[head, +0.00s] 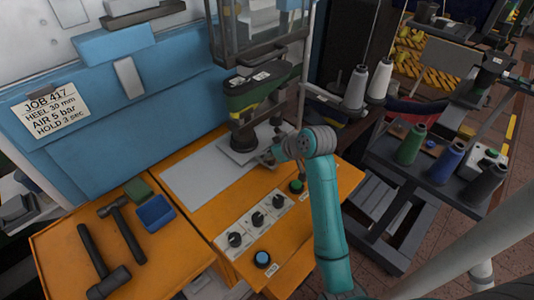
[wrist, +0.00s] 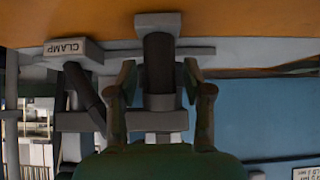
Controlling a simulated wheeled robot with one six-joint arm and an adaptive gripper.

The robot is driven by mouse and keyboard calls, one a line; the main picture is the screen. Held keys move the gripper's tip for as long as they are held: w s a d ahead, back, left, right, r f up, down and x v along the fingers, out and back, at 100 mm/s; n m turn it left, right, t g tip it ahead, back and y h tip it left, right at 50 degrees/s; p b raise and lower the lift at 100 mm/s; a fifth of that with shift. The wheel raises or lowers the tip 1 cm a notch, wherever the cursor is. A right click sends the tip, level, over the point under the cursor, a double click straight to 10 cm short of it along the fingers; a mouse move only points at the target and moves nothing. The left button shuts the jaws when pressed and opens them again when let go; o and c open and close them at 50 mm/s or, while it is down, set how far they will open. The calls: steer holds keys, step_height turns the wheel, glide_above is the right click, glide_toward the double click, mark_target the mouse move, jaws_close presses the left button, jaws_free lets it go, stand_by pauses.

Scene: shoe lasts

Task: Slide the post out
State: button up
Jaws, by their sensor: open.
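The dark upright post (head: 243,137) stands on a block on the machine's light plate, under a green shoe last (head: 254,95). In the wrist view, which looks upside down, the post (wrist: 158,65) shows between the two fingers of my open gripper (wrist: 158,82). The fingers are on either side of it with a visible gap. In the head view my gripper (head: 268,155) is low, just right of the post, partly hidden by my wrist. A dark green rounded shape fills the bottom of the wrist view; I cannot tell what it is.
A block marked CLAMP (wrist: 72,48) sits beside the post in the wrist view. A control panel with knobs (head: 255,219) and a green button (head: 296,186) are in front. Hammers (head: 122,230) and a blue tray (head: 155,212) lie left. A thread-spool cart (head: 440,165) stands right.

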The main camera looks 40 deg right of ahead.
steer(key=shift+w+f, duration=0.4)
jaws_close()
steer(key=shift+a, duration=0.1)
steer(key=a, duration=1.8)
steer(key=shift+s+a, duration=0.1)
steer(key=shift+s, duration=0.25)
